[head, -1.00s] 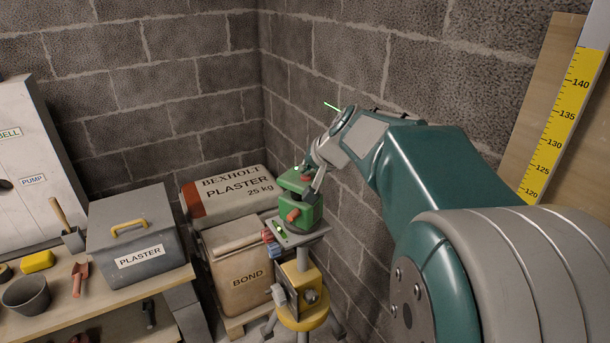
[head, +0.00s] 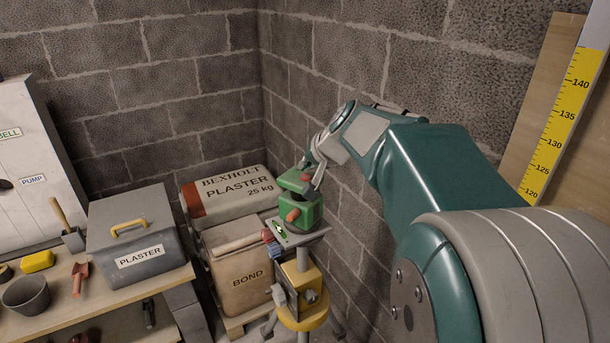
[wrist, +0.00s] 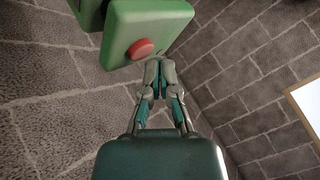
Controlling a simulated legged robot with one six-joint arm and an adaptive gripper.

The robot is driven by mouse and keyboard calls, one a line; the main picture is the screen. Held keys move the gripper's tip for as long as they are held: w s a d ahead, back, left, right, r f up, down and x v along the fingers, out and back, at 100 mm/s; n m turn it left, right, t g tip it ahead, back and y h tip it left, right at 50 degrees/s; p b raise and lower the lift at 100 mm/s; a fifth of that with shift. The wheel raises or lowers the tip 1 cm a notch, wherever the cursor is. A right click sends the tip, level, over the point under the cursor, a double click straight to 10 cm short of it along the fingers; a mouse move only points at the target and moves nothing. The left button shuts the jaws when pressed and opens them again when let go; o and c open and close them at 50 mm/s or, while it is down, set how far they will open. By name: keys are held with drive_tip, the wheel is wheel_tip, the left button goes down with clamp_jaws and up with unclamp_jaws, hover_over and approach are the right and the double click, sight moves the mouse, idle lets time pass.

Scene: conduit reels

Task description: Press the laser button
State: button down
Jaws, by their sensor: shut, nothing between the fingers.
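The green laser (head: 310,213) stands on a small plate on top of a tripod, in the corner of the walls. It has an orange knob (head: 292,215) on its side. In the wrist view the laser's green top (wrist: 165,22) fills the upper middle, with a round red button (wrist: 142,49) on it. My gripper (wrist: 160,72) is shut and empty, its tips just right of and below the button in that view. I cannot tell whether they touch the laser. In the head view my gripper (head: 318,176) is at the laser's upper right side.
The yellow tripod head (head: 303,312) stands before a BOND bag (head: 247,278) and a plaster bag (head: 228,191). A grey plaster box (head: 135,240) sits on the left bench with tools. Block walls (head: 340,70) close in behind; a yellow scale (head: 563,125) is at right.

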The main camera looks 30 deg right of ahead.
sight(306, 177)
drive_tip(key=shift+r, duration=3)
drive_tip(key=s+a+f+n+g, duration=0.1)
drive_tip(key=s+a+f, duration=0.3)
drive_tip(key=s, duration=0.4)
drive_tip(key=s+a+f+n+g, duration=0.1)
drive_tip(key=s+a+f+n, duration=0.3)
drive_tip(key=s, duration=0.4)
drive_tip(key=s+a+f+n+g+h, duration=0.1)
drive_tip(key=s+a+f+n, duration=0.1)
drive_tip(key=s+a+f, duration=0.3)
drive_tip(key=s+a, duration=0.1)
drive_tip(key=s, duration=0.3)
drive_tip(key=shift+a, duration=0.2)
drive_tip(key=shift+r, duration=0.1)
